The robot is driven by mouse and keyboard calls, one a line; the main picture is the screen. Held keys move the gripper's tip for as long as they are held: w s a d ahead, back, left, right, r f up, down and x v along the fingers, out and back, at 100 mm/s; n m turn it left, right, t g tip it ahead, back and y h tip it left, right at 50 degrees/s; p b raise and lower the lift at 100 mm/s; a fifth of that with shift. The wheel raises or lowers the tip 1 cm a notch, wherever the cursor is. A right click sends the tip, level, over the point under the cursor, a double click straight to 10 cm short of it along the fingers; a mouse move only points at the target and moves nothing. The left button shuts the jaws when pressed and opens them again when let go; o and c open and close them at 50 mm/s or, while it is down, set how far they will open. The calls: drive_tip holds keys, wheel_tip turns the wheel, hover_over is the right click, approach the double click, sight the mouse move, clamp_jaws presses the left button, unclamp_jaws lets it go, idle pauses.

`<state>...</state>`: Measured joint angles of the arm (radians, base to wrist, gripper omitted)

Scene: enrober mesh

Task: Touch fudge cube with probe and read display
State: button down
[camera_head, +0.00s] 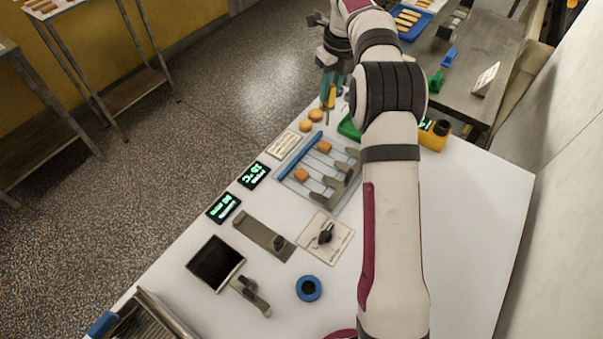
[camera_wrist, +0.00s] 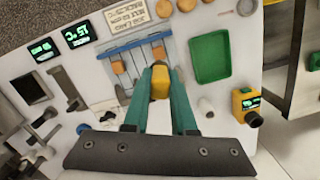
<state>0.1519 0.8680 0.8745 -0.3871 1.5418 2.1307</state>
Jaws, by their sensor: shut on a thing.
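My gripper (camera_head: 327,84) has teal fingers and is shut on a yellow-handled probe (camera_head: 332,97), held upright above the far end of the white table. A thin dark tip points down from the handle. In the wrist view the fingers close around the yellow handle (camera_wrist: 160,84), and the tip is hidden. Orange-brown cubes, which look like the fudge, sit on a blue-barred metal rack (camera_head: 292,153); one cube (camera_head: 301,174) is at its near side and another (camera_head: 324,146) farther back. The probe is apart from them. A yellow meter (camera_head: 436,134) with a small green-lit display stands to the right; its reading is illegible.
Round tan pieces (camera_head: 303,126) lie beyond the rack, near a green tray (camera_wrist: 209,57). Two black displays with green text (camera_head: 223,207) lie at the left edge. A black plate (camera_head: 215,263), a blue ring (camera_head: 309,288) and metal fittings are nearer. The table's right side is clear.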

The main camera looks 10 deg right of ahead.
drive_tip(key=s+a+f+n, duration=0.1)
drive_tip(key=s+a+n, duration=0.3)
drive_tip(key=s+a, duration=0.4)
drive_tip(key=shift+s+n, duration=0.15)
drive_tip(key=shift+n, duration=0.15)
wheel_tip(320, 180, down, 6)
drive_tip(key=shift+f, duration=0.5)
idle(0.8)
drive_tip(key=shift+r, duration=0.1)
idle(1.5)
wheel_tip(320, 180, up, 8)
idle(0.5)
idle(0.3)
idle(1.0)
